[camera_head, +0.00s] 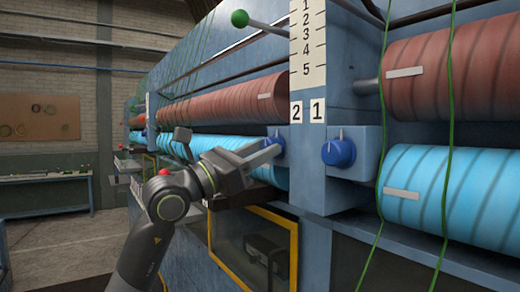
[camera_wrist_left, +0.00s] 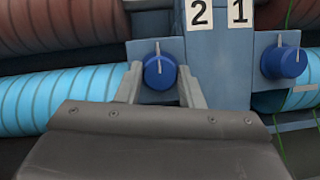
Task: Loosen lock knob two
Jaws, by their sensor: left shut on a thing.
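Lock knob two (camera_wrist_left: 160,72) is a blue round knob with a white pointer mark on a blue-grey block, below the white "2" label (camera_head: 296,111). In the head view only part of the knob (camera_head: 276,137) shows behind my fingers. My left gripper (camera_head: 278,149) reaches it from the left, shut on the knob. In the left wrist view its two grey fingers (camera_wrist_left: 160,84) stand on either side of the knob. The pointer mark is near upright. My right gripper is not in view.
Lock knob one (camera_head: 338,149) sits to the right under the "1" label (camera_head: 317,110). Red rollers (camera_head: 430,75) and light-blue rollers (camera_head: 450,185) flank the blue column. Green strands (camera_head: 384,130) hang at right. A green-ball lever (camera_head: 240,18) sticks out above. A yellow-framed window (camera_head: 222,262) lies below.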

